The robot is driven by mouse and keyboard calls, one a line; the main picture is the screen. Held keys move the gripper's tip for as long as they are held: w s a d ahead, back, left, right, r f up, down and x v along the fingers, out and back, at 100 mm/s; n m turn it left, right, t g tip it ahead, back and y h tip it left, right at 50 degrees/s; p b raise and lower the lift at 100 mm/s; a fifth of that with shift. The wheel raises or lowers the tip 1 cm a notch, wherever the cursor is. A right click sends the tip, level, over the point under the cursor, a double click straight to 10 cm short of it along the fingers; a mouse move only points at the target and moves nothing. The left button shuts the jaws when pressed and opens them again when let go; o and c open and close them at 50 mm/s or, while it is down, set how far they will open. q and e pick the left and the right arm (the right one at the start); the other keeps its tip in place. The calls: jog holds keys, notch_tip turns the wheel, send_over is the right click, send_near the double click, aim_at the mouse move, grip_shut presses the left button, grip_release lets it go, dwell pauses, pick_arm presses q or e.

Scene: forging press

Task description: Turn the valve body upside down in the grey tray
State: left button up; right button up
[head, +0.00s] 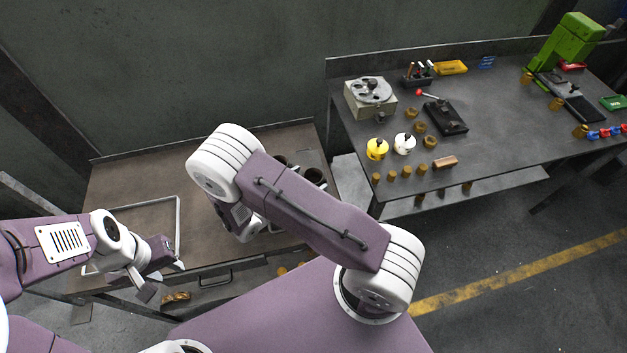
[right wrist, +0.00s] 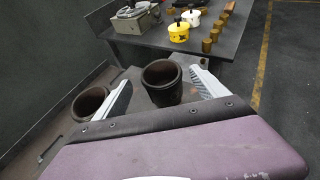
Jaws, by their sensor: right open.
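Two dark, hollow, open-topped cylinders stand at the right end of the brown bench; I cannot tell whether either is the valve body. In the right wrist view my right gripper (right wrist: 163,90) is open. One cylinder (right wrist: 162,92) shows between its fingers, and the other cylinder (right wrist: 88,103) is outside the left finger. I cannot tell if the fingers touch them. In the head view my right arm hides that gripper and part of the cylinders (head: 315,175). A thin grey rim, perhaps the grey tray (head: 178,215), lies at the bench's left, partly behind my left gripper (head: 162,279).
The brown bench (head: 135,185) has bare room between the grey rim and my right arm. A dark table (head: 490,130) at right holds a grey box fixture (head: 370,97), yellow and white pots, several brass pieces and a green press (head: 570,45). A wall stands behind.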

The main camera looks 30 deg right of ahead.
aim_at(319, 174)
jog(key=shift+w+d+f, duration=0.2)
jog(key=shift+w+d, duration=0.05)
jog(key=shift+d, duration=0.5)
jog(key=p+x, duration=0.1)
jog(key=x, duration=0.3)
jog(key=shift+s+f+p, duration=0.15)
jog(key=shift+p, duration=0.2)
jog(key=shift+w+d+f, duration=0.25)
jog(key=shift+d, duration=0.05)
jog(key=shift+s+a+r, duration=0.15)
jog(key=shift+s, duration=0.05)
jog(key=c, duration=0.9)
jog(key=shift+w, duration=0.1)
grip_shut()
